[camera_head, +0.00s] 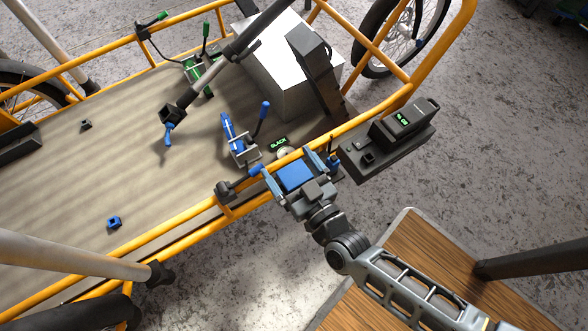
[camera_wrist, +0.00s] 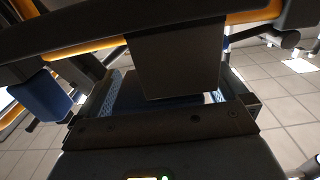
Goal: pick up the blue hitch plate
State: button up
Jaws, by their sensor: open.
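A flat blue square (camera_head: 296,175), which looks like the blue hitch plate, shows at the orange rail of the cargo bike in the head view. My gripper (camera_head: 294,167) is at the rail with its blue-tipped jaws apart, one on each side of this square. In the wrist view a dark blue surface (camera_wrist: 130,92) shows between the jaws, partly hidden by a dark block (camera_wrist: 175,60) in front of it. I cannot tell whether the jaws touch it.
A blue toggle clamp (camera_head: 238,142) and a small blue block (camera_head: 114,222) are on the wooden deck (camera_head: 85,175). A dark box with a green display (camera_head: 402,122) is right of my gripper. A white box (camera_head: 285,80) stands behind. A wooden bench (camera_head: 405,240) is at lower right.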

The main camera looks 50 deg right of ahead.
aim_at(291, 168)
jog(key=shift+c, duration=0.5)
jog(key=c, duration=1.1)
jog(key=shift+o, duration=0.2)
jog(key=shift+r+p, duration=0.3)
jog(key=shift+r, duration=0.25)
notch_tip(291, 168, up, 4)
jog(key=shift+f+p, duration=0.2)
jog(key=shift+p, duration=0.8)
jog(key=s+d+r+p, duration=0.3)
jog(key=s+d+r, duration=0.35)
jog(key=d, duration=0.35)
notch_tip(291, 168, up, 6)
jog(key=p, duration=0.6)
jog(key=shift+w+r, duration=0.2)
